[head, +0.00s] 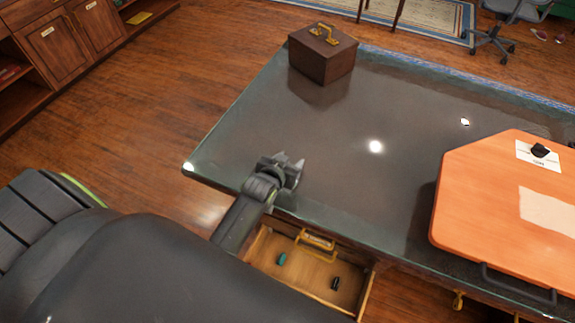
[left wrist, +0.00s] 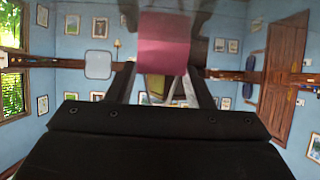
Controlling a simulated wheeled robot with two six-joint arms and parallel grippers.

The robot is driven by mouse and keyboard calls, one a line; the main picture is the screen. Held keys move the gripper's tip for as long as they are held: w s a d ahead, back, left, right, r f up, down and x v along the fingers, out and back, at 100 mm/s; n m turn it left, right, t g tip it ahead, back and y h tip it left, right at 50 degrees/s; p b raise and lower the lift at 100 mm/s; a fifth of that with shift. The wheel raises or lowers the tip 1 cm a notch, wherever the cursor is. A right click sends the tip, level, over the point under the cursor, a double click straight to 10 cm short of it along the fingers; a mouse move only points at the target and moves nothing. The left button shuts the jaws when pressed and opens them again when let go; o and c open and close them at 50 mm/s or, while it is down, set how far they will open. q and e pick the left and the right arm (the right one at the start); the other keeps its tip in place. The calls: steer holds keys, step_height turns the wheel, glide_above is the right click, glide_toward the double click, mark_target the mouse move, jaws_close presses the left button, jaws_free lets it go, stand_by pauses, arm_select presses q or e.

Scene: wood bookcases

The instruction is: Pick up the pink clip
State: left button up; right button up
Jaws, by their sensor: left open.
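No clearly pink clip shows in the head view. In the left wrist view, a dark pink block (left wrist: 163,42) shows at the top middle, in line with the gap between my fingers; I cannot tell whether it is the clip or how far off it is. My left gripper (head: 288,162) is open over the near edge of the dark glossy desk (head: 330,150), just beyond an open drawer. The open drawer (head: 305,268) holds a teal item (head: 282,258) and a small black item (head: 335,283). My right gripper is not in view.
A brown wooden box (head: 323,58) with a brass handle stands at the desk's far left. An orange board (head: 470,190) with papers and a black item (head: 540,150) on it lies at the right. The desk's middle is clear. A wooden cabinet (head: 70,45) stands beyond open floor.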

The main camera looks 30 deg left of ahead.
arm_select(q)
steer(key=shift+w+f, duration=0.15)
steer(key=shift+w, duration=0.15)
jaws_close()
